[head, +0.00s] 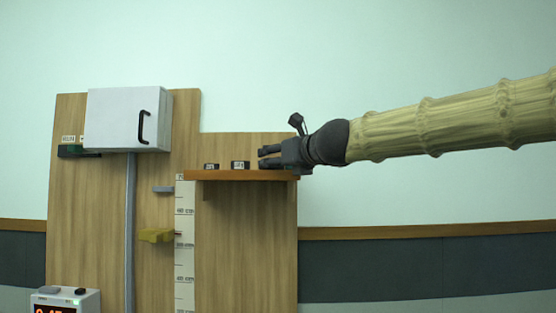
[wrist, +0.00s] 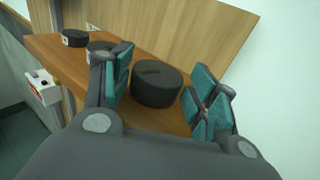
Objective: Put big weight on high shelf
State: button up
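A big black round weight (wrist: 157,84) stands upright on the wooden shelf (head: 240,176), close to its right end. My gripper (head: 265,157) reaches in from the right at shelf height. In the wrist view my gripper (wrist: 160,92) is open, with its teal-padded fingers on either side of the big weight. A gap shows between the weight and the right finger; I cannot tell whether the left finger touches it. In the head view the big weight is mostly hidden by the gripper.
Two smaller black weights, one (head: 211,167) farther left and one (head: 240,165) nearer my gripper, stand on the shelf. A ruler strip (head: 185,240) and white cabinet (head: 128,119) are left of it. A white device with a display (head: 66,300) is lower left.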

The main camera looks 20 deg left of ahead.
jog(key=shift+o, duration=0.7)
jog(key=shift+r, duration=0.15)
jog(key=shift+s+d, duration=0.1)
jog(key=b+v, duration=0.1)
jog(key=v, duration=1.1)
